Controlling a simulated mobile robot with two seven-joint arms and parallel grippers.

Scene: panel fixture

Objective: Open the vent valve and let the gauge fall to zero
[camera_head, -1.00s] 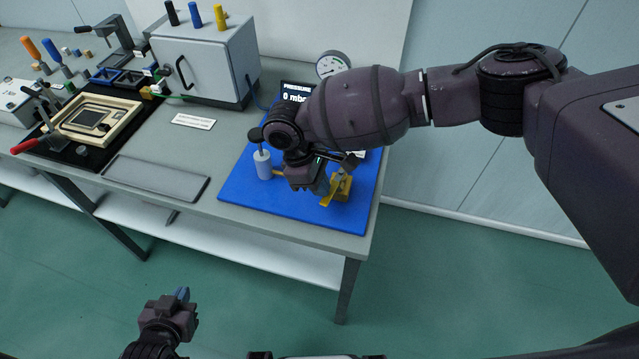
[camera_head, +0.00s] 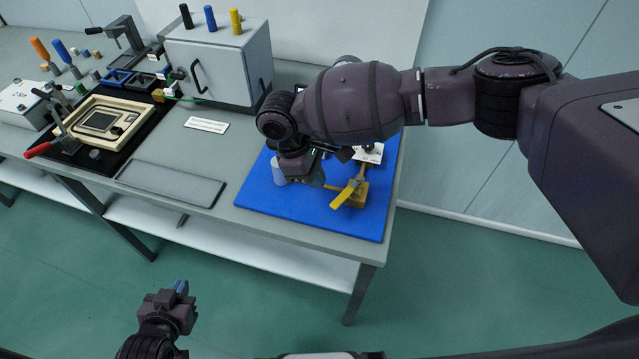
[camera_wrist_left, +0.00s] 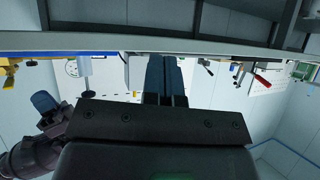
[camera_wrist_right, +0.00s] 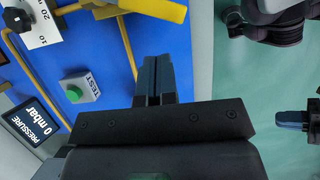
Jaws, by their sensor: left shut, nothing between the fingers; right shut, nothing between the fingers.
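The yellow vent valve lever (camera_head: 344,195) sits on a brass-coloured block on the blue board (camera_head: 300,214), angled toward the front left. It also shows at the top of the right wrist view (camera_wrist_right: 150,9). My right gripper (camera_head: 318,181) is shut and empty, above the board just left of the lever and apart from it in the right wrist view. The pressure display (camera_wrist_right: 32,122) reads 0 mbar. My left gripper (camera_head: 181,288) is shut and empty, low before the bench.
A green TEST button (camera_wrist_right: 74,94) and a black knob with a number scale (camera_wrist_right: 40,22) are on the board. A grey cylinder (camera_head: 279,174) stands left of my right gripper. A grey cabinet (camera_head: 222,65), an empty tray (camera_head: 170,183) and a red-handled fixture (camera_head: 100,122) stand further left.

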